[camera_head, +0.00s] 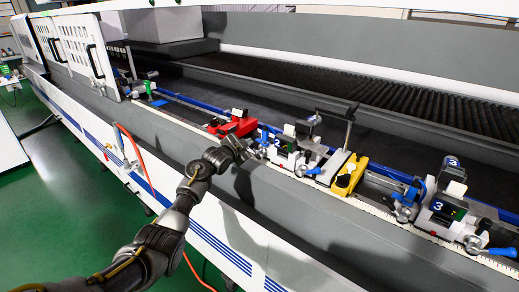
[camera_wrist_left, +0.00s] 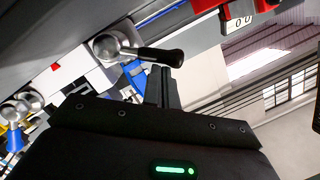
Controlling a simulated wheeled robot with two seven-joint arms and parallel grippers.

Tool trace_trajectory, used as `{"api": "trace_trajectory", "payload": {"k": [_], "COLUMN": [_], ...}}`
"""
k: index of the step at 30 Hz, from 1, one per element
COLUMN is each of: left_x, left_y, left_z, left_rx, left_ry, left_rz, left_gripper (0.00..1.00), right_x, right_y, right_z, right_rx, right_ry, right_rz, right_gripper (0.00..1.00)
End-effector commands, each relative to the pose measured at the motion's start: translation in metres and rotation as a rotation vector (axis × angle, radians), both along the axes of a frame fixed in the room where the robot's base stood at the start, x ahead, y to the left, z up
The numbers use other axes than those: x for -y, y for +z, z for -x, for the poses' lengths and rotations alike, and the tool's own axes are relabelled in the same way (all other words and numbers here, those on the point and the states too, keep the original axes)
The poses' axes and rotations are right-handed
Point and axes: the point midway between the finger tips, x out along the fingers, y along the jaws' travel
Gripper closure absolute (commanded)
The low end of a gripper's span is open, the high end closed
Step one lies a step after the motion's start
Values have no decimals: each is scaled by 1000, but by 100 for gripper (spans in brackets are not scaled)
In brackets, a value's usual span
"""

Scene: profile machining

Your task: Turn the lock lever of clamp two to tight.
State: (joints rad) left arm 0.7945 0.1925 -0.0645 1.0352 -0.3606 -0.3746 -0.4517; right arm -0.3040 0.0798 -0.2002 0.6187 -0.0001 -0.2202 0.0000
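Clamp two (camera_head: 285,148), marked with a 2, sits on the blue rail of the machine bed, right of my left gripper. My left gripper (camera_head: 243,149) is small and dark in the head view, at the bed's front edge beside the clamp. In the left wrist view its narrow fingers (camera_wrist_left: 163,85) look closed together. A lock lever (camera_wrist_left: 160,56) with a black grip and a silver hub (camera_wrist_left: 106,45) lies right at the fingertips. Whether they touch it I cannot tell. The right gripper is out of view.
A red block (camera_head: 232,124) stands left of clamp two and a yellow block (camera_head: 349,174) right of it. Clamp three (camera_head: 445,208) is farther right. A blue part (camera_wrist_left: 135,75) is close to the fingers.

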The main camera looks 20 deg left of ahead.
Motion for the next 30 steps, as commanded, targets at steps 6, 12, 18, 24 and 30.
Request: {"api": "trace_trajectory", "payload": {"k": [6,12,18,24,30], "left_x": [-1,-1,2,17,19], "left_y": [-1,0,4,30,34], "left_z": [0,0,0,4,28], "left_rx": [0,0,0,1,2], "left_ry": [0,0,0,-5,-3], "left_rz": [-1,-1,-1,-1,-3], "left_gripper": [100,100,100,100,100], "right_x": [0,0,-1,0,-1], "right_y": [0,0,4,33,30], "right_z": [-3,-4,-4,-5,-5], "right_rx": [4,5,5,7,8], "right_ry": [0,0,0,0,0], "right_rz": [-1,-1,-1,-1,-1], "right_gripper": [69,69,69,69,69]}}
